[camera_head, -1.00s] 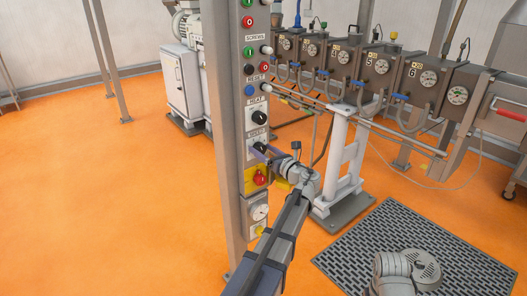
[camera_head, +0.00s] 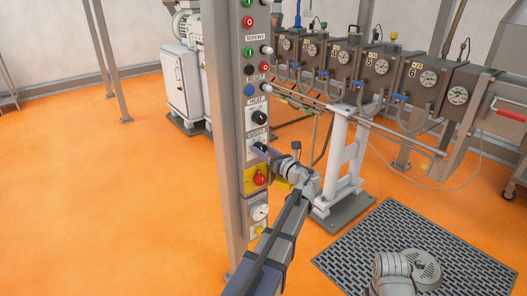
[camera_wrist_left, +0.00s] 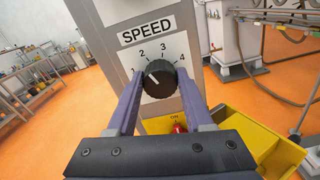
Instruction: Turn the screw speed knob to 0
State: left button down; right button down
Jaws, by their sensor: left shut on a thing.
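The black speed knob (camera_wrist_left: 159,79) sits on a white plate on the control panel, under a label reading SPEED (camera_wrist_left: 146,30). Its white pointer mark points up and left, toward the 1. The numbers 1 to 4 show around it; a 0 is not visible, and the lower left of the dial is behind a finger. My left gripper (camera_wrist_left: 160,88) is shut on the knob, one finger on each side. In the head view, my left gripper (camera_head: 264,150) meets the panel at the knob (camera_head: 260,146), mostly hidden there. My right gripper is out of view.
A red knob (camera_head: 260,178) on a yellow plate sits just below, close under my left gripper. The heat knob (camera_head: 259,118) is just above. A gauge (camera_head: 260,212) is lower on the panel. Numbered barrel boxes (camera_head: 428,80) stand to the right.

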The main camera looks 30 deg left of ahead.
pick_arm(q)
jog(key=shift+n, duration=0.3)
jog(key=n, duration=0.3)
jog(key=shift+n, duration=0.3)
jog(key=n, duration=0.4)
jog(key=shift+s+n, duration=0.1)
jog(key=shift+n, duration=0.2)
jog(key=shift+s+f+n, duration=0.1)
jog(key=shift+f+n, duration=0.05)
jog(key=shift+n, duration=4.35)
jog(key=shift+c, duration=1.5)
grip_release()
